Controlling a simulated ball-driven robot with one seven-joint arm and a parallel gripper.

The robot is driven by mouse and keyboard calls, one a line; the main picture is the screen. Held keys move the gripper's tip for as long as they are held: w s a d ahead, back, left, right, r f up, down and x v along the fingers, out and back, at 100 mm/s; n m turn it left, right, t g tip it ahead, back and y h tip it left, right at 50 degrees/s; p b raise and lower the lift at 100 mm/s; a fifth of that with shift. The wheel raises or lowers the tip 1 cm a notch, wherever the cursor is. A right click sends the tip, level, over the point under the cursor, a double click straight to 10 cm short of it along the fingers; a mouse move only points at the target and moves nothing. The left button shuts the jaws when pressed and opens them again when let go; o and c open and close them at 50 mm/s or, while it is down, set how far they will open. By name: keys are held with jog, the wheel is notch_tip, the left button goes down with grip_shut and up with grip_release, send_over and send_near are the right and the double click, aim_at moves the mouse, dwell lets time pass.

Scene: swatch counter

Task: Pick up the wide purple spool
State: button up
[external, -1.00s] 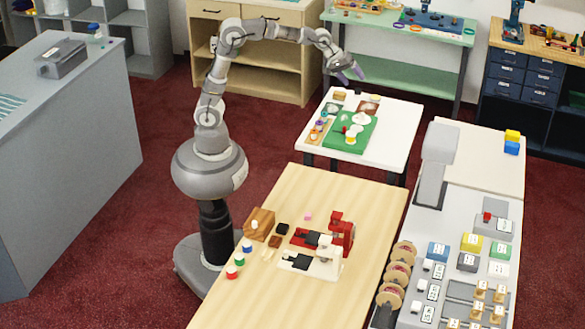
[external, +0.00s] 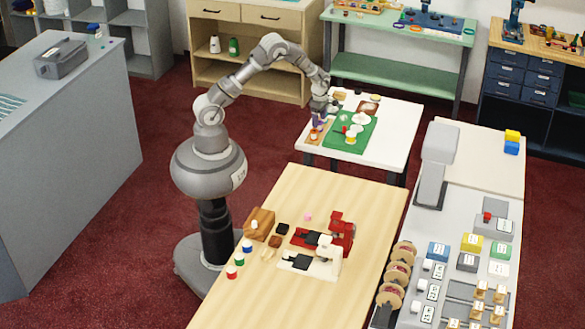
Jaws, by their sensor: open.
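Small coloured spools stand on this rack, very small in this view. The gripper covers part of the rack, and I cannot make out for sure which piece is the wide purple spool. I cannot tell whether the fingers touch anything or are around a spool.
A green mat (external: 349,145) with a white round piece and small coloured items lies just right of the gripper. A brown tray (external: 367,108) is at the back. The table's front right is clear. A wooden table (external: 345,195) with red and white machines stands nearer.

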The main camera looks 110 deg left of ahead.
jog(key=f, duration=0.1)
jog(key=f+b, duration=0.1)
jog(key=f, duration=0.1)
jog(key=shift+a+f, duration=0.2)
jog(key=shift+f, duration=0.05)
jog(key=shift+s+r, duration=0.1)
jog(key=shift+c, duration=0.2)
jog(key=c, duration=1.1)
